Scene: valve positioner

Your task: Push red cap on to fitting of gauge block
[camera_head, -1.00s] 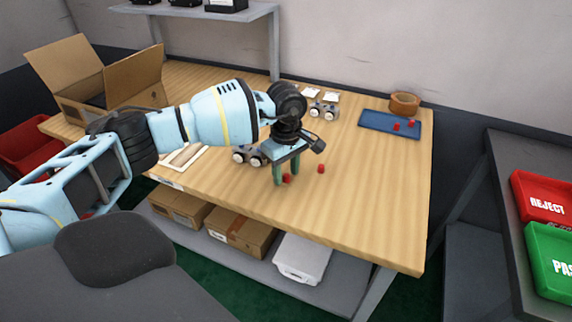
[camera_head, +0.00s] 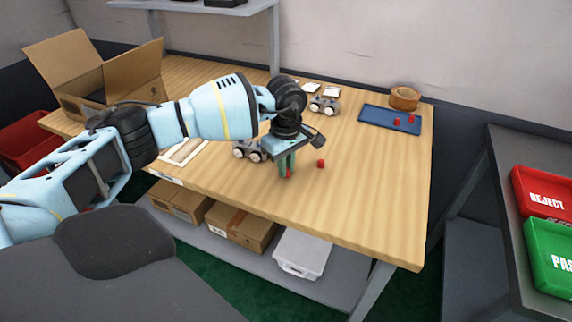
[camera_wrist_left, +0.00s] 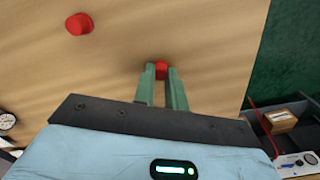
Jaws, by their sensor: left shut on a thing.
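My left gripper (camera_head: 287,166) is at the front part of the wooden table, pointing down. Its green fingers are shut on a red cap (camera_wrist_left: 161,70), which shows between the fingertips in the left wrist view. A second red cap (camera_head: 320,163) stands loose on the table just to the right of the gripper, and it also shows in the left wrist view (camera_wrist_left: 79,24). A gauge block (camera_head: 248,150) with round dials sits behind and left of the gripper, partly hidden by my arm. Another gauge block (camera_head: 324,103) stands farther back. My right gripper is not in view.
A blue tray (camera_head: 376,117) with red caps (camera_head: 411,119) lies at the back right, beside a round brown container (camera_head: 404,98). An open cardboard box (camera_head: 100,80) stands at the back left. A red REJECT bin (camera_head: 545,199) and green PASS bin (camera_head: 552,258) are at right. The table's front right is clear.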

